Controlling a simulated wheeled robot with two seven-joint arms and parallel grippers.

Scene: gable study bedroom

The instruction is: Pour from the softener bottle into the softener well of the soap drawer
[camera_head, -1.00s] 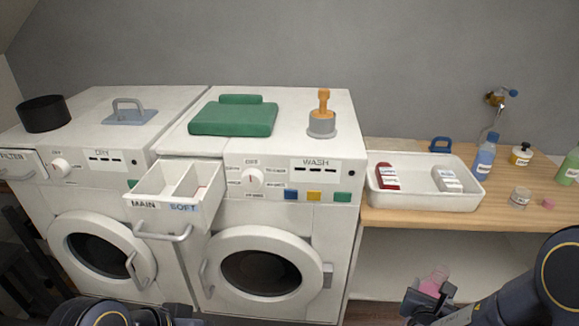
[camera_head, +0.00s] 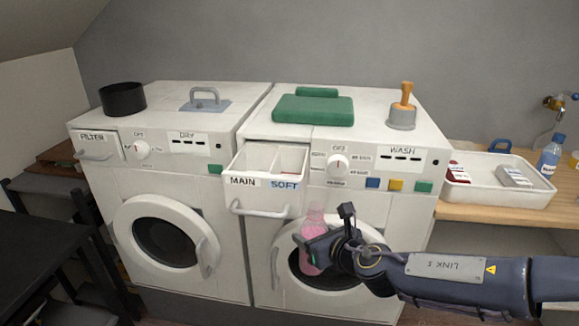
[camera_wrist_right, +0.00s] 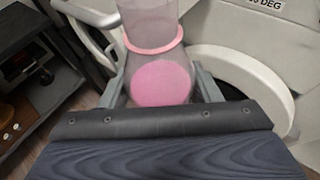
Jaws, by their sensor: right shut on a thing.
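The softener bottle (camera_head: 313,226) is clear with pink liquid and stands nearly upright in front of the washer door. My right gripper (camera_head: 326,244) is shut on it; the right wrist view also shows the bottle (camera_wrist_right: 160,82) between the fingers. The soap drawer (camera_head: 262,206) is pulled out of the washer, above and left of the bottle. Its left compartment is labelled MAIN, and its right compartment, the softener well (camera_head: 288,160), is labelled SOFT. The bottle's top is below the drawer's right front corner. My left gripper is out of view.
The washer (camera_head: 400,160) has a round front door, a knob and coloured buttons. A white tray (camera_head: 500,195) is on the wooden counter at right. A dark table stands at lower left.

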